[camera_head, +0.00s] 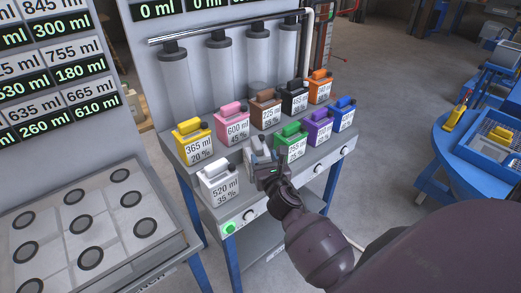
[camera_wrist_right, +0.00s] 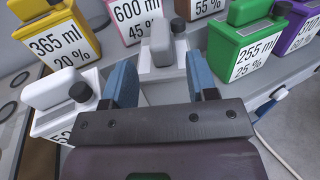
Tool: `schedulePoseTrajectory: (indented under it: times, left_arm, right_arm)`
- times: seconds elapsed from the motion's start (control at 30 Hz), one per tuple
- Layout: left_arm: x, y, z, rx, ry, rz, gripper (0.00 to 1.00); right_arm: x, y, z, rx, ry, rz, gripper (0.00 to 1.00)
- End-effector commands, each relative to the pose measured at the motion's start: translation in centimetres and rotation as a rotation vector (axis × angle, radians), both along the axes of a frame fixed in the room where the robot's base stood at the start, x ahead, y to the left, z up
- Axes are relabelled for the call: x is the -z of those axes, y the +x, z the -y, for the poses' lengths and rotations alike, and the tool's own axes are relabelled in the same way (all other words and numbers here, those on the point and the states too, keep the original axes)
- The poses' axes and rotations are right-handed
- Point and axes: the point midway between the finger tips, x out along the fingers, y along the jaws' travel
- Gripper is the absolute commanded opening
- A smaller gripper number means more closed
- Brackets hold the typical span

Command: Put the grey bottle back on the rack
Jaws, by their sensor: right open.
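The grey bottle (camera_head: 251,146) stands upright on the rack (camera_head: 238,206), in the middle of the front group. My right gripper (camera_head: 266,168) is just in front of it and hides most of its front. In the right wrist view the bottle (camera_wrist_right: 162,48) shows its grey handle and dark cap just beyond the two blue fingertips (camera_wrist_right: 160,82). The fingers are apart, with nothing clamped between them. My left gripper is not in view.
A white bottle (camera_head: 218,183) stands close left of my right gripper, and a green bottle (camera_head: 290,142) close right. Yellow (camera_head: 193,142), pink (camera_head: 231,122) and other coloured bottles fill the rack. A blue table (camera_head: 478,150) is at right.

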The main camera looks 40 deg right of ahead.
Motion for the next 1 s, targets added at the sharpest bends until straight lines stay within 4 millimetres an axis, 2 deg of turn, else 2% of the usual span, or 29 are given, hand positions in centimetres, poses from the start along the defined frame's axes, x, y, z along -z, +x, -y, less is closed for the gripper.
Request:
schedulePoseTrajectory:
  times: [0.1,0.23,0.47,0.57,0.67,1.0]
  left_arm:
    - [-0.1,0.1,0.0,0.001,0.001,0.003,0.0]
    - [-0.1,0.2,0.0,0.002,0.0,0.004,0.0]
    - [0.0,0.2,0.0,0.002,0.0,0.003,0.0]
    - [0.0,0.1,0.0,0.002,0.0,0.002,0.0]
    - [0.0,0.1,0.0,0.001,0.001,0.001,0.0]
    - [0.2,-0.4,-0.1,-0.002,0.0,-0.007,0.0]
  right_arm:
    - [0.1,-2.1,-0.6,0.0,0.0,-0.001,0.53]
    - [0.1,-3.8,-1.2,0.0,0.001,-0.001,0.53]
    - [0.0,-5.3,-1.7,0.0,0.007,0.001,0.53]
    - [0.5,-5.9,-1.8,-0.003,0.072,0.005,0.53]
    - [1.7,-6.8,-2.0,-0.005,0.24,0.021,0.53]
    - [7.6,-12.4,-3.4,0.084,1.201,0.105,0.53]
